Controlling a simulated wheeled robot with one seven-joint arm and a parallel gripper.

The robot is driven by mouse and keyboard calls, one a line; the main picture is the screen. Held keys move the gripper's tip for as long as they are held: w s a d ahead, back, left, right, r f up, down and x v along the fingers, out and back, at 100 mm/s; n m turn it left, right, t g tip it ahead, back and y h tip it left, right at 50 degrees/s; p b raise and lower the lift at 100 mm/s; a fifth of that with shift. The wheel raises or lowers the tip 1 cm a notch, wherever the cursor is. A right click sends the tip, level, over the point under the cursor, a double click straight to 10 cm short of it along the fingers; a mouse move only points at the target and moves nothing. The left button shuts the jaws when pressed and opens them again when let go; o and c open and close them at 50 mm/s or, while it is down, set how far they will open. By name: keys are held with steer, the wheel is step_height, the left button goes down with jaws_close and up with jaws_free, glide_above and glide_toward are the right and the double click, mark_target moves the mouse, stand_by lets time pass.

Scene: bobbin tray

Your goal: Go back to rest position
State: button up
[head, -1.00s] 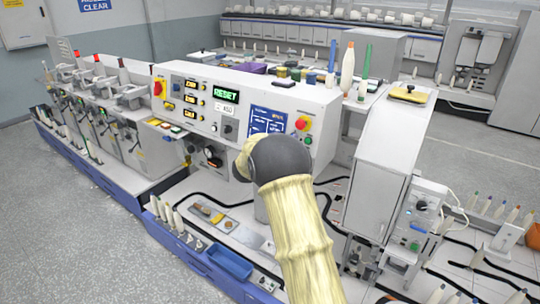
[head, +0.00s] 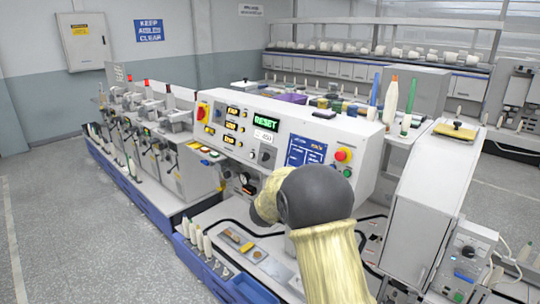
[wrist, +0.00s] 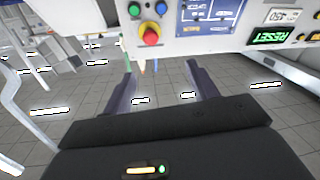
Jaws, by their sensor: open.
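My gripper's fingers do not show in the head view.
A row of spindle units (head: 150,125) runs off to the left. Bobbins (head: 390,100) stand on the machine top. A white sloped housing (head: 430,190) stands right of my arm. Open floor (head: 90,230) lies at the left. A blue tray (head: 250,290) sits low at the front.

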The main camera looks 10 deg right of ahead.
steer(key=s+a+f+n+g+y, duration=0.1)
steer(key=s+a+f+n+y, duration=0.6)
steer(key=s+y, duration=0.4)
steer(key=s+f+g, duration=0.3)
steer(key=s+g, duration=0.1)
steer(key=s, duration=0.8)
steer(key=s+f+g+y, duration=0.1)
steer(key=s+f+g, duration=0.3)
steer(key=s, duration=0.8)
steer(key=shift+s+a+f+g, duration=0.15)
steer(key=shift+a+g, duration=0.1)
steer(key=shift+g, duration=0.15)
stand_by(1.4)
steer(key=shift+c, duration=0.5)
